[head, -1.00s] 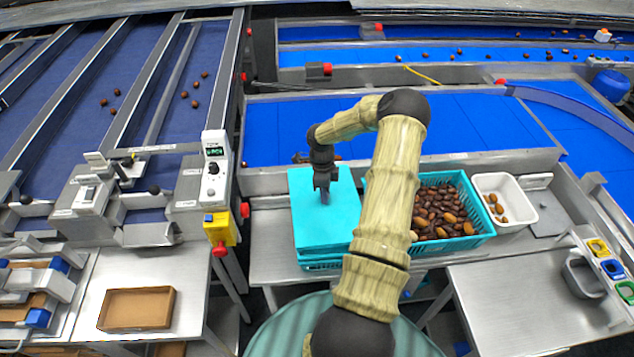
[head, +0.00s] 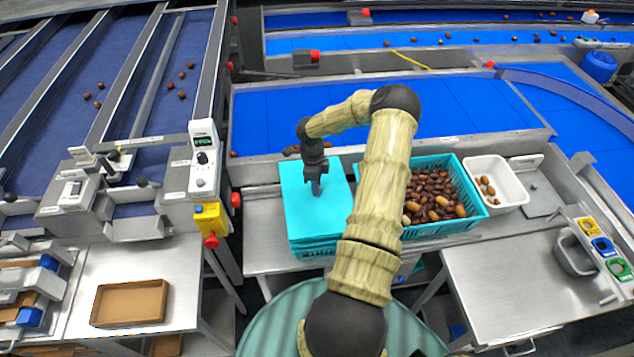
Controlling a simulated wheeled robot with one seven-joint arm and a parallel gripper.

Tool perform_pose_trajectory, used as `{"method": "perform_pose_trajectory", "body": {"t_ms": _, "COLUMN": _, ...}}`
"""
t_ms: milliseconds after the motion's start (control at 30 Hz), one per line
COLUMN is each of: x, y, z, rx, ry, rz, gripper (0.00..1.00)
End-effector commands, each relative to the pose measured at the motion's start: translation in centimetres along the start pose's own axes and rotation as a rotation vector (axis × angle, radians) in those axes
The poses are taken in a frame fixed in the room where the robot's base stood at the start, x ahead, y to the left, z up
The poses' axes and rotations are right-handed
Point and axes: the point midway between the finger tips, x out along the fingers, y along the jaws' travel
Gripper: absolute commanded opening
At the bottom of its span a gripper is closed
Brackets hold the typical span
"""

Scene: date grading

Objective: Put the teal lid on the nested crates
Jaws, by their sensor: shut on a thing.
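The teal lid (head: 305,220) is a flat bright panel on the steel bench, left of my forearm. It lies over the teal nested crates (head: 312,247), whose slotted front wall shows just below the lid's front edge. Whether the lid is fully seated cannot be told from here. My gripper (head: 316,190) points down at the middle of the lid and is shut on it, probably at a grip on top that the fingers hide. My arm covers part of the area right of the lid.
A teal crate full of dates (head: 478,208) stands right of my arm. Beside it is a white tub (head: 512,193) with a few dates. A control box (head: 203,160) and yellow switch box (head: 210,218) stand at the left. Bare steel bench (head: 262,215) shows left of the lid.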

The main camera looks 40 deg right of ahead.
Motion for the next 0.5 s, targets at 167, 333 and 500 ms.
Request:
{"method": "perform_pose_trajectory", "body": {"t_ms": 167, "x": 1.6, "y": -0.2, "z": 0.1, "rx": 0.001, "ry": -0.002, "rz": 0.001, "gripper": 0.00}}
{"method": "perform_pose_trajectory", "body": {"t_ms": 333, "x": 2.9, "y": -0.4, "z": 0.3, "rx": 0.002, "ry": 0.001, "rz": 0.000, "gripper": 0.00}}
{"method": "perform_pose_trajectory", "body": {"t_ms": 500, "x": 3.3, "y": -0.4, "z": 0.3, "rx": 0.001, "ry": -0.001, "rz": 0.000, "gripper": 0.00}}
